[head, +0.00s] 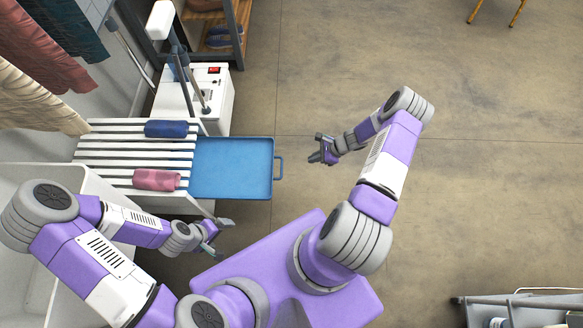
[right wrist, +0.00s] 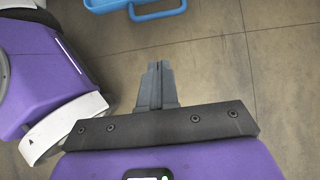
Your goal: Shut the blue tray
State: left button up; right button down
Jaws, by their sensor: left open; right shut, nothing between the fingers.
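The blue tray (head: 234,167) is pulled out to the right from under a white slatted rack (head: 110,152). It is flat, empty, and has a loop handle (head: 279,168) on its right edge. Part of the tray's edge and handle (right wrist: 160,10) shows at the top of the right wrist view. My right gripper (head: 316,155) is to the right of the handle, apart from it, shut and empty; its closed fingers (right wrist: 158,80) show in the right wrist view. My left gripper (head: 222,236) is open, below the tray in the picture and apart from it.
A rolled blue cloth (head: 166,129) and a rolled pink cloth (head: 156,180) lie on the rack. A white machine (head: 207,92) stands behind the tray. Clothes (head: 40,50) hang at upper left. A white tub (head: 28,180) is at left.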

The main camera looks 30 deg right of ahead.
jog(key=w+a+r+b+x, duration=0.1)
jog(key=b+x, duration=0.3)
jog(key=x, duration=0.9)
jog(key=shift+a+r+b, duration=0.2)
jog(key=shift+r+b, duration=0.05)
jog(key=shift+b, duration=0.05)
jog(key=shift+w, duration=0.1)
